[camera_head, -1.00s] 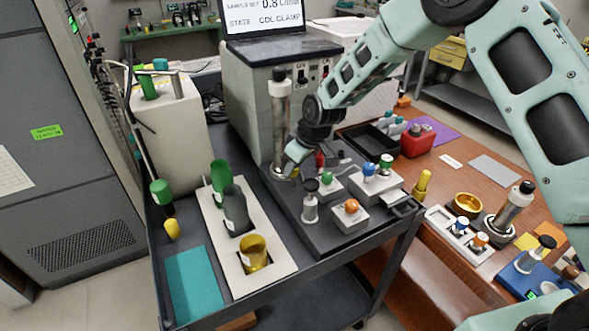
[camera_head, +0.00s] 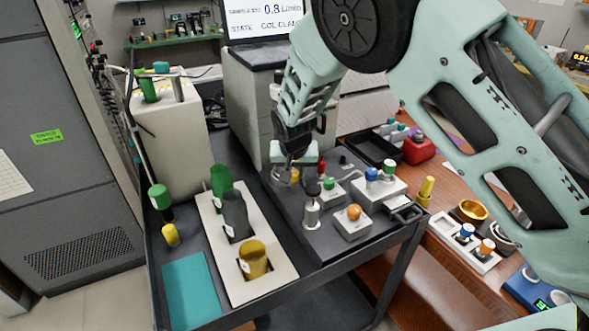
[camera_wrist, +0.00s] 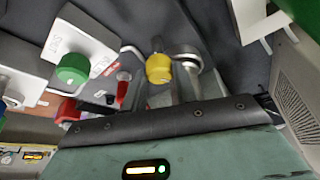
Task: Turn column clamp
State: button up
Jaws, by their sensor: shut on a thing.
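The column clamp shows as a small yellow knob (camera_wrist: 158,68) beside a round grey metal part (camera_wrist: 187,58) in the wrist view. In the head view the yellow knob (camera_head: 295,176) is just below my gripper, partly covered. My gripper (camera_head: 293,163) points down at the back left of the dark instrument plate and is shut on the yellow knob. The tall column is hidden behind my arm. The screen (camera_head: 262,22) shows a state line reading roughly COL CLAMP.
On the dark plate (camera_head: 335,237) stand a metal post (camera_head: 311,210), an orange-knobbed block (camera_head: 353,220), a green knob (camera_head: 329,184) and blue and green knobs on a grey block. A pale tray (camera_head: 285,283) with bottles and a gold cup (camera_head: 253,260) lies to the left.

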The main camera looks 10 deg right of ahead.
jog(key=shift+a+m+h+p, duration=0.1)
jog(key=shift+m+h+p, duration=0.5)
jog(key=shift+m, duration=1.3)
jog(key=o, duration=1)
jog(key=b+v, duration=0.1)
jog(key=v, duration=1)
jog(key=b+v, duration=0.1)
jog(key=v, duration=0.5)
jog(key=shift+w+a+r+b, duration=0.2)
jog(key=shift+r+b, duration=0.05)
jog(key=shift+b, duration=0.05)
